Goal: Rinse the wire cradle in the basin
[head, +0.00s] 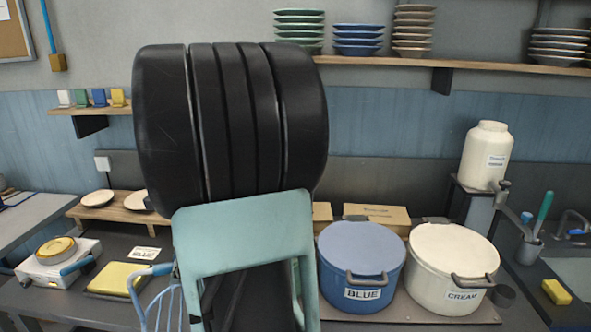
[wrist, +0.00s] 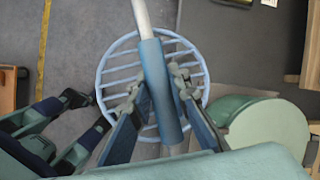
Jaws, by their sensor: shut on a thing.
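The wire cradle is a round light-blue wire grid (wrist: 112,74) with a pale rod and a blue sleeved handle (wrist: 160,88). My gripper (wrist: 157,92) is shut on the handle, one finger on each side, in the wrist view. The grid hangs over the grey floor there. In the head view, part of the light-blue wire cradle (head: 162,305) shows at the lower left of my arm; my arm hides the rest and the gripper. What looks like the basin (head: 573,268) is cut off at the far right edge, beside a dark tap (head: 570,222).
A blue lidded pot (head: 360,255) and a cream lidded pot (head: 453,262) stand on the counter right of my arm. A yellow sponge (head: 556,291) and a brush cup (head: 530,250) are near the basin. A yellow pad (head: 116,278) lies at left.

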